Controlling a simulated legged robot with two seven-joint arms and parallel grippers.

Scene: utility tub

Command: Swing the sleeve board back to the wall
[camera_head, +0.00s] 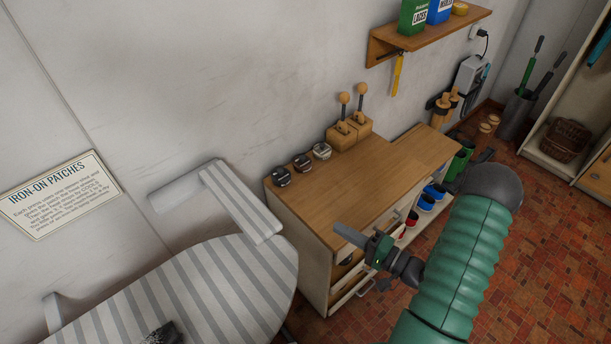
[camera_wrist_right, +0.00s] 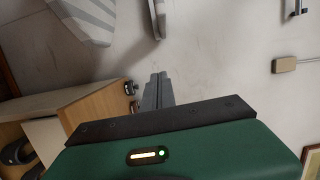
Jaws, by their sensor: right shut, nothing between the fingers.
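The sleeve board (camera_head: 243,203) is a narrow grey-and-white striped board. In the head view it sticks out at an angle from a pale mount (camera_head: 185,191) by the wall, above the far end of the wide striped ironing board (camera_head: 215,290). My right gripper (camera_head: 347,234) is shut and empty, over the front of the wooden cabinet, to the right of the sleeve board and clear of it. Its closed fingers (camera_wrist_right: 157,90) also show in the right wrist view, pointing toward the wall. My left gripper is out of view.
A sign (camera_head: 62,194) is on the left wall. Open brick floor (camera_head: 520,260) lies at the right.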

